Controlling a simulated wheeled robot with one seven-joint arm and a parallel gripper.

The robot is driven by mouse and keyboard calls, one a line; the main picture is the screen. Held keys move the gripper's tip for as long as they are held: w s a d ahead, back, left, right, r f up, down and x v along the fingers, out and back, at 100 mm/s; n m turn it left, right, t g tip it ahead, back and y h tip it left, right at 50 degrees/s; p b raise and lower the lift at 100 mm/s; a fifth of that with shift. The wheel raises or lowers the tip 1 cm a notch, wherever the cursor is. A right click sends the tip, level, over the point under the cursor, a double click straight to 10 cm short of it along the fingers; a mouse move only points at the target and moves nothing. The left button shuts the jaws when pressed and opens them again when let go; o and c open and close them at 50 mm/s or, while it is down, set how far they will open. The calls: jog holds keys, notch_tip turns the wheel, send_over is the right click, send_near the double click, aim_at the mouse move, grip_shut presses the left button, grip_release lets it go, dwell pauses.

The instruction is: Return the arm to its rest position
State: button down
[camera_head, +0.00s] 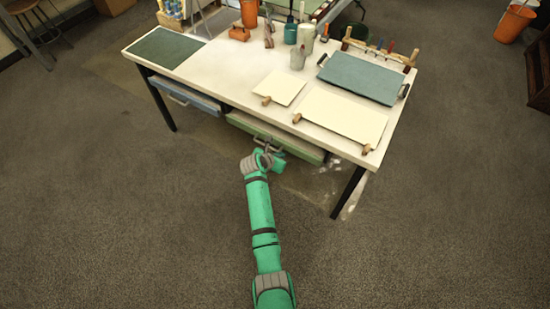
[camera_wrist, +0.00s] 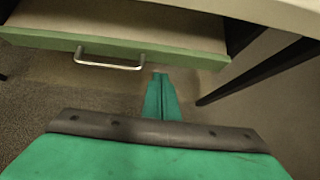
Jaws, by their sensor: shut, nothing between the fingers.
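My green arm reaches up from the bottom of the head view toward the front of the worktable. My gripper (camera_head: 268,146) is at the green drawer (camera_head: 300,150), close to its front. In the wrist view my gripper (camera_wrist: 160,76) has its two fingers together, with nothing between them. The green drawer (camera_wrist: 190,58) stands partly out, and its pale inside shows. Its metal handle (camera_wrist: 110,62) is to the left of the fingertips, and the fingers look apart from it.
The white worktable (camera_head: 205,75) has dark legs; one leg (camera_head: 348,192) is right of my gripper. A blue drawer (camera_head: 185,97) is to the left. Paper sheets (camera_head: 343,117), a blue-grey tray (camera_head: 360,78) and cups stand on top. The floor in front is clear.

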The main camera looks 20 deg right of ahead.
jog(key=w+a+v, duration=0.1)
jog(key=v, duration=0.5)
jog(key=s+a+f+m+t+y, duration=0.25)
jog(key=s+a+m, duration=0.4)
jog(key=s, duration=0.55)
jog(key=s+a+f+m+t+y, duration=0.25)
jog(key=s+a+m, duration=0.35)
jog(key=s, duration=0.7)
jog(key=s+a+r+m+t, duration=0.2)
jog(key=s+r+m, duration=0.5)
jog(key=s+r, duration=0.3)
jog(key=s+a+r+m+t+y, duration=0.1)
jog(key=s+r+m+t, duration=0.1)
jog(key=s+r+m, duration=0.5)
jog(key=s+r, duration=0.4)
jog(key=r, duration=0.2)
jog(key=shift+a+y, duration=0.3)
jog(key=shift+a, duration=0.1)
jog(key=shift+s, duration=0.15)
